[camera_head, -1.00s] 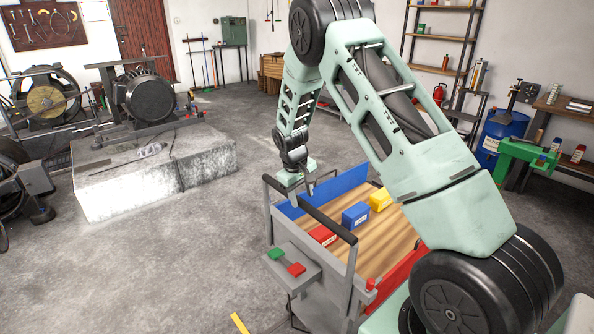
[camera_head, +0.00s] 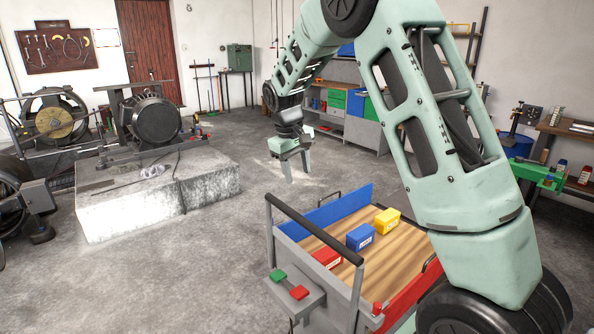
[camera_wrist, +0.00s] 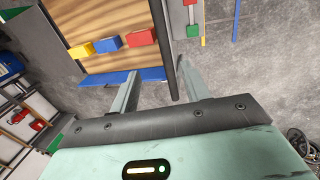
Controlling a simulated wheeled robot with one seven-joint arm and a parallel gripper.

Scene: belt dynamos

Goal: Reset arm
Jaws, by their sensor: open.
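My gripper (camera_head: 297,171) hangs from my raised arm, open and empty, in the open air beyond the cart in the head view. In the wrist view its two fingers (camera_wrist: 157,88) point toward the cart, with nothing between them but the dark handle bar and floor behind. The cart (camera_head: 311,229) has a wooden bed holding a red box (camera_head: 326,258), a blue box (camera_head: 360,237) and a yellow box (camera_head: 386,220) in a row. The same red box (camera_wrist: 141,38), blue box (camera_wrist: 109,41) and yellow box (camera_wrist: 81,50) show in the wrist view.
A concrete block (camera_head: 150,195) with a dynamo (camera_head: 152,121) stands at left. A green button (camera_head: 278,275) and red button (camera_head: 299,292) sit on the cart's front. A workbench (camera_head: 362,133) stands at the back. The floor between block and cart is clear.

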